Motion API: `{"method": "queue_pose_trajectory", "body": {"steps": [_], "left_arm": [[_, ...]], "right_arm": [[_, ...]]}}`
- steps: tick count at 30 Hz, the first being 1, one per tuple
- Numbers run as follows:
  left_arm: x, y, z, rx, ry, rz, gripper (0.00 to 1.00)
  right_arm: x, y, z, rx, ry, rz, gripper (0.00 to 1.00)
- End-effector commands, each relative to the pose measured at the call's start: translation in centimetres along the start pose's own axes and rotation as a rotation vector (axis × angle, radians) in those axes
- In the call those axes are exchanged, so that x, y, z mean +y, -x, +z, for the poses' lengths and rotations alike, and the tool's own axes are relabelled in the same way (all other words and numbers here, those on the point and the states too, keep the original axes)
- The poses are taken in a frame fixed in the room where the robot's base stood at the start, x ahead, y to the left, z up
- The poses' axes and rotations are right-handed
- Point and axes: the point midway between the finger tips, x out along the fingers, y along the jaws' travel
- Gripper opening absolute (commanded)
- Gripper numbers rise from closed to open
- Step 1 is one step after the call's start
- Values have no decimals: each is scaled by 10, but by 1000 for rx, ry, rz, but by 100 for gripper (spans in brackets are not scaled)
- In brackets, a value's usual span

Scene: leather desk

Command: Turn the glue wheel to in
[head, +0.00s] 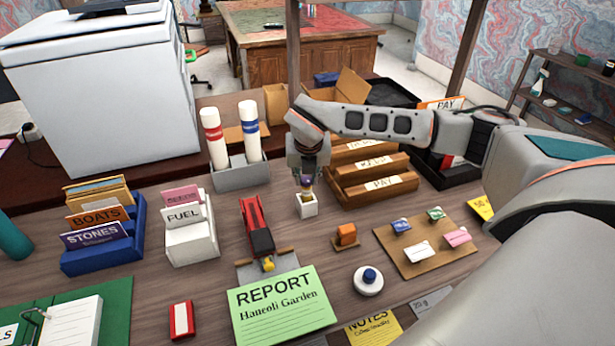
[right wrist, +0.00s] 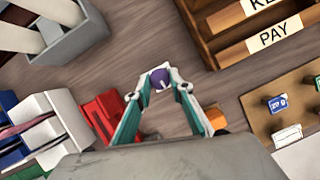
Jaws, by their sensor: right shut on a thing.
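A small round purple wheel with a pale line across its top, which looks like the glue wheel (right wrist: 160,78), sits between the fingertips of my right gripper (right wrist: 162,84) in the right wrist view. In the head view my right gripper (head: 307,184) points straight down over a small white block-shaped holder (head: 306,207) on the desk, and its fingers are shut on the wheel. The fingers hide most of the wheel in the head view, and I cannot read any in or out marking. My left gripper is not in view.
A red stapler (head: 257,227) lies left of the holder. An orange block (head: 346,234) stands to its right, near a board with clips (head: 426,248). Wooden letter trays (head: 368,178) rise behind right. A green report card (head: 281,308) lies in front.

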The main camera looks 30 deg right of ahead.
Motion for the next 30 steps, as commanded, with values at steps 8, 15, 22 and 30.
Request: {"method": "queue_pose_trajectory", "body": {"steps": [8, 15, 22, 30], "left_arm": [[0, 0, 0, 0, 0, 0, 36], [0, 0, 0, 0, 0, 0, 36], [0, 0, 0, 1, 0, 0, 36], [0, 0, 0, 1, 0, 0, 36]], "right_arm": [[3, 1, 1, -2, -151, -61, 0], [2, 0, 1, -1, -215, -89, 0], [2, 0, 1, -1, -231, -95, 0], [2, 0, 1, -1, -230, -95, 0]]}}
